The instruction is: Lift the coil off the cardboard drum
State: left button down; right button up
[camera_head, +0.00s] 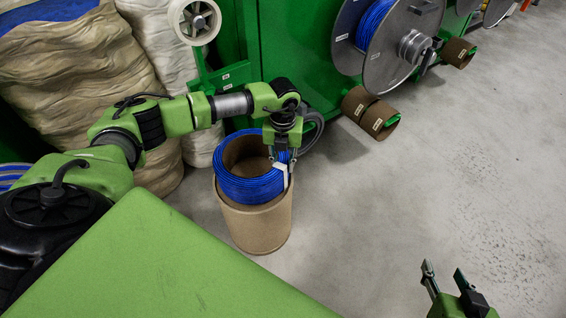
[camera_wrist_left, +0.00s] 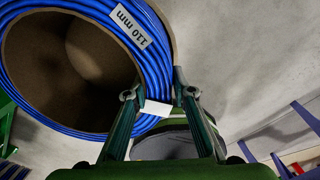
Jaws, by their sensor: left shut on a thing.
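The blue cable coil (camera_head: 236,188) sits around the upper part of the brown cardboard drum (camera_head: 257,228), which stands upright on the floor. In the left wrist view the coil (camera_wrist_left: 161,65) rings the hollow drum (camera_wrist_left: 62,60) and carries a "110 mm" label. My left gripper (camera_head: 282,158) is at the coil's right side in the head view. Its fingers (camera_wrist_left: 155,100) are shut on the coil beside a white tag (camera_wrist_left: 157,108). My right gripper (camera_head: 447,277) is at the lower right, fingers apart and empty, away from the coil.
A large grey reel (camera_head: 397,48) with blue cable stands on the green machine (camera_head: 285,50) behind. Small cardboard tubes (camera_head: 370,112) lie near its base. Wrapped sacks (camera_head: 85,80) stand at the left. The grey floor (camera_head: 450,170) to the right is clear.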

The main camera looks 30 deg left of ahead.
pick_arm(q)
jog(key=shift+r+p, duration=0.35)
jog(key=shift+r, duration=0.15)
pick_arm(e)
jog(key=shift+s+d+f+g, duration=0.3)
jog(key=shift+s+f+g, duration=0.25)
jog(key=shift+s, duration=0.25)
jog(key=shift+s+d+f+g, duration=0.3)
jog(key=shift+s+f+g, duration=0.15)
jog(key=shift+s+f, duration=0.25)
dwell(2.2)
jog(key=shift+s+h, duration=0.15)
jog(key=shift+h, duration=0.15)
